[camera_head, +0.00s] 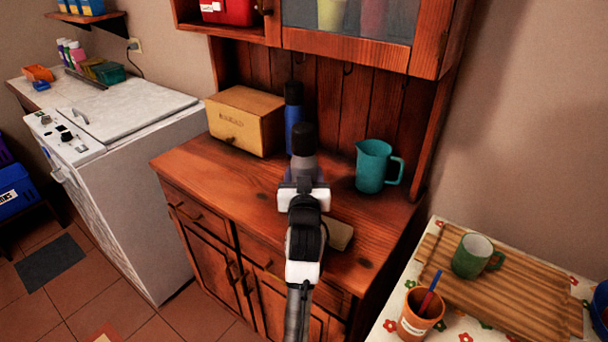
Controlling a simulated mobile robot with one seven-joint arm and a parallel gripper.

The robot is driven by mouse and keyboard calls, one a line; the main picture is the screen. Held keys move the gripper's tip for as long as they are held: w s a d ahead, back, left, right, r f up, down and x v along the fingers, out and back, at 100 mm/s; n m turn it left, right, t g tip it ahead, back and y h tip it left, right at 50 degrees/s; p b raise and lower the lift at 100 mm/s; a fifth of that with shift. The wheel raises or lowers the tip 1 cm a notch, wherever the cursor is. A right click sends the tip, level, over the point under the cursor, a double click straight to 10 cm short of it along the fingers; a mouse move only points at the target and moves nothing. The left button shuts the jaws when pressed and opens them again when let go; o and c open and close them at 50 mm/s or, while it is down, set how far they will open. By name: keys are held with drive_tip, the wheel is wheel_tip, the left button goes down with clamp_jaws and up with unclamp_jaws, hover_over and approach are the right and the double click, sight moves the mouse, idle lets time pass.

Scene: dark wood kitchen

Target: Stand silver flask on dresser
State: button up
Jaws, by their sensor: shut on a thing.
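The silver flask (303,168) has a grey body and a black cap and stands about upright over the dresser top. My gripper (303,188) is shut on the flask from the near side. My gripper and arm hide the flask's lower part, so I cannot tell if its base touches the wood. The dresser (225,185) is reddish-brown wood, with drawers and doors below and a raised back with a cabinet above.
A blue bottle with a black top (292,115) stands just behind the flask. A wooden bread box (246,122) is to the left, a teal jug (373,168) to the right. A beige item (339,234) lies by my wrist. The dresser's front left is clear.

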drive_tip(key=shift+f, duration=0.1)
drive_tip(key=o, duration=1.3)
drive_tip(key=s+b, duration=0.1)
drive_tip(key=s, duration=1.1)
